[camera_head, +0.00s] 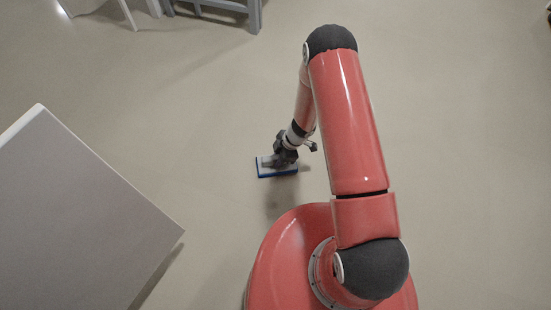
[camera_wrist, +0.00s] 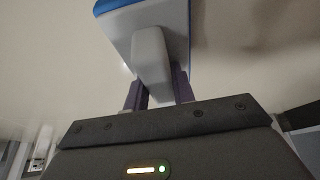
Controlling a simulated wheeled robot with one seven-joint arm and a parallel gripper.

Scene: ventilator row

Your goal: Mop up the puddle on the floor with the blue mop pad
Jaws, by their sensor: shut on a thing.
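The blue mop pad (camera_head: 277,171) shows in the head view as a flat pad with a blue edge and a grey-white top. It is at or just above the floor, left of my arm; I cannot tell whether it touches. My gripper (camera_head: 284,157) is shut on it from above. In the wrist view the pad (camera_wrist: 170,22) is at the top, and my gripper's fingers (camera_wrist: 158,90) close on its pale grey handle block (camera_wrist: 151,62). No puddle can be clearly made out on the floor in either view.
A large grey-white box-like surface (camera_head: 80,215) stands at the left. A grey frame with legs (camera_head: 215,10) and white furniture legs (camera_head: 130,12) are at the top left. The beige floor (camera_head: 460,110) is clear on the right and around the pad.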

